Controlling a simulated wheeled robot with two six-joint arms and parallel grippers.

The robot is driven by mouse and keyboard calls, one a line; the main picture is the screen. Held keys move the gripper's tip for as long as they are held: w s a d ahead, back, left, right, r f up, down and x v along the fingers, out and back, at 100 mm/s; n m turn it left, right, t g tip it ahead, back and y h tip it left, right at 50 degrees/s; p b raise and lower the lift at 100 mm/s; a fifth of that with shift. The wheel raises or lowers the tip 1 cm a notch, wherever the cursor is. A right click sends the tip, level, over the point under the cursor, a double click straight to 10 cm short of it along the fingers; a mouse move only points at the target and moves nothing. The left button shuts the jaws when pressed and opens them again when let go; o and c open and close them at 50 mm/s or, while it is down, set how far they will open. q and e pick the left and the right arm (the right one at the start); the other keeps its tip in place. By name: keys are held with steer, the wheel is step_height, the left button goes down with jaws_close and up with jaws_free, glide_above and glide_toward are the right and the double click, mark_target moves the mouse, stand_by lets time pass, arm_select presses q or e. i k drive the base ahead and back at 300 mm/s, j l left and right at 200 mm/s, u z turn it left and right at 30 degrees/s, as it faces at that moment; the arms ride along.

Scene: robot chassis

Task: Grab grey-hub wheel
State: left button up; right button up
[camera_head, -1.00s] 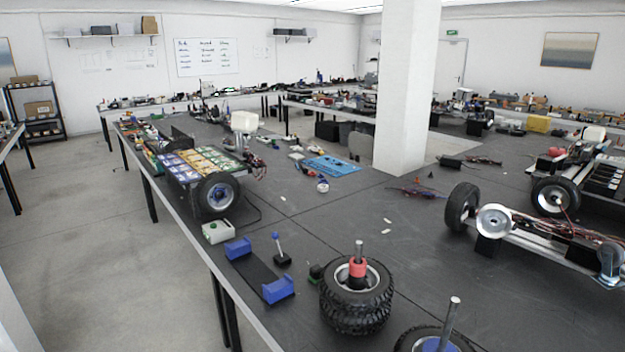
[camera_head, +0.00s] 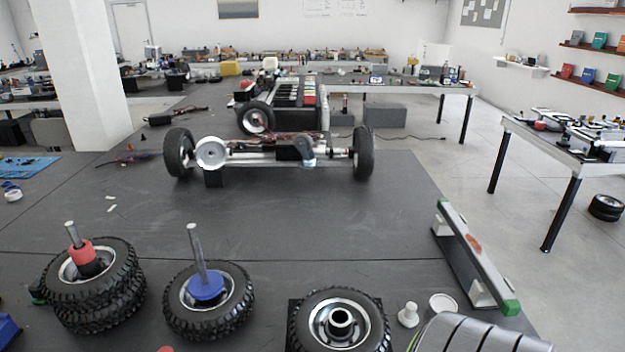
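A black-tyred wheel with a grey hub (camera_head: 338,322) lies flat at the bottom centre of the head view, its lower edge cut off by the frame. A short dark and metal ring stands up at its centre. To its left lies a wheel with a blue hub piece and a metal rod (camera_head: 208,299). Farther left is a stack of wheels with a red collar and a rod (camera_head: 92,282).
A chassis axle with two upright wheels (camera_head: 270,152) stands farther back. A green-ended rail (camera_head: 475,255) lies along the right table edge. A small white knob (camera_head: 408,315) and a round white cap (camera_head: 443,304) sit right of the grey-hub wheel. The mid-table is clear.

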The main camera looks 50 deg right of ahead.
mark_target(333, 318)
steer(key=l+z, duration=0.1)
steer(key=z, duration=1.6)
steer(key=l, duration=0.35)
